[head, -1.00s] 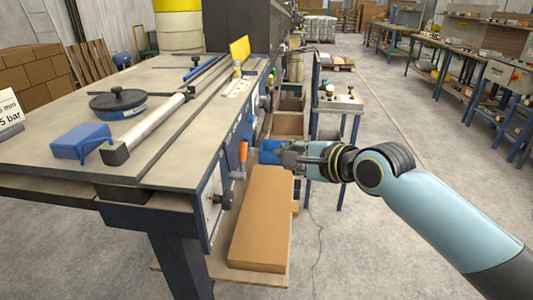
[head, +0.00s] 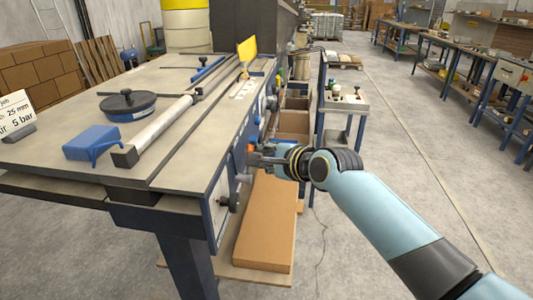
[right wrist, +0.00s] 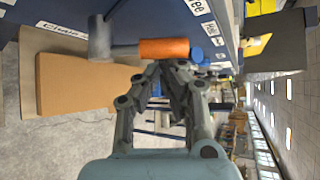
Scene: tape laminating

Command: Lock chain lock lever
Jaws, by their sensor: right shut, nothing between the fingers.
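The chain lock lever has an orange handle (right wrist: 165,48) on a grey shaft and hub (right wrist: 102,40) at the side of the machine. In the right wrist view a label starting "Chai" (right wrist: 62,30) is beside the hub. In the head view the grey hub (head: 243,178) shows below my gripper, which hides most of the handle. My right gripper (right wrist: 172,66) is shut and empty, its fingertips close beside the orange handle. I cannot tell whether they touch it. It also shows in the head view (head: 256,159) against the machine's side. My left gripper is not in view.
A dark knob (head: 223,203) sits lower on the machine's side panel. A cardboard box (head: 264,232) lies on the low shelf below. The table top holds a blue block (head: 92,142) and a round blue-black part (head: 127,105). The floor to the right is open.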

